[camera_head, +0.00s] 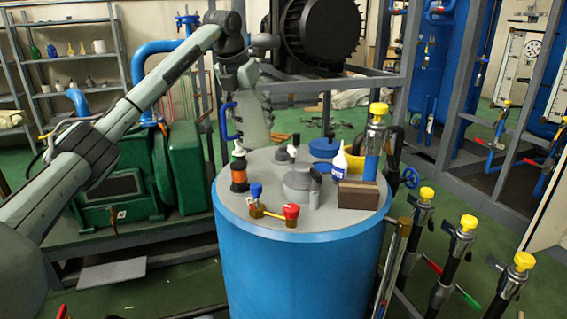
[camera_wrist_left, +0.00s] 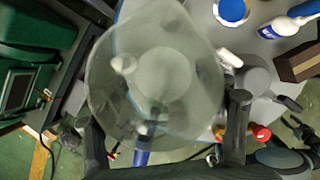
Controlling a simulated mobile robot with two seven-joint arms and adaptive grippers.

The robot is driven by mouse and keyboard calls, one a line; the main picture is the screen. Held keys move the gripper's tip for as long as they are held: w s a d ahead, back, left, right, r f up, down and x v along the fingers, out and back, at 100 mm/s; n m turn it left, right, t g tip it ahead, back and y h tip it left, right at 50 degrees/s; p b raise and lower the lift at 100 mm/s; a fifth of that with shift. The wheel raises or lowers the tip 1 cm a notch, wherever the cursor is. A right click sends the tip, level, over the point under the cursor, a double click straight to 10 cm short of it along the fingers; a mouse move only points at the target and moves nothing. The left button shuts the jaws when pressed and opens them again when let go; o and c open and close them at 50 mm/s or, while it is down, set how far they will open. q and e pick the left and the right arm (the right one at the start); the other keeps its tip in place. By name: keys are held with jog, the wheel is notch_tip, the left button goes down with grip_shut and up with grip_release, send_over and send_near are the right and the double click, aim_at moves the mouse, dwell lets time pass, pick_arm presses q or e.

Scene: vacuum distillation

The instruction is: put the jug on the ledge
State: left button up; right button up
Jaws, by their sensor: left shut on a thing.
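The jug (camera_head: 257,122) is translucent grey-green with a blue handle (camera_head: 230,122). In the head view it hangs upright under my left gripper (camera_head: 243,82), at the back left of the blue tank's round grey top (camera_head: 260,165). In the left wrist view I look down on the jug (camera_wrist_left: 165,60), with its handle toward the bottom. My left gripper (camera_wrist_left: 166,140) is shut on the jug, with dark fingers at either side. I cannot tell whether the jug touches anything below. Which surface is the ledge is unclear.
The tank top holds an orange-and-black bottle (camera_head: 239,172), a white-and-blue bottle (camera_head: 340,163), a brown box (camera_head: 358,194), a valve fitting with red and blue knobs (camera_head: 274,207) and a blue lid (camera_head: 323,147). Green machinery (camera_head: 185,165) stands left, shelves (camera_head: 75,60) behind.

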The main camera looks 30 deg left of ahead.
pick_arm(q)
jog(key=shift+s+f, duration=0.1)
jog(key=shift+f, duration=4.2)
jog(key=o, duration=0.8)
jog(key=shift+f, duration=0.1)
jog(key=o, duration=0.4)
jog(key=shift+o, duration=0.2)
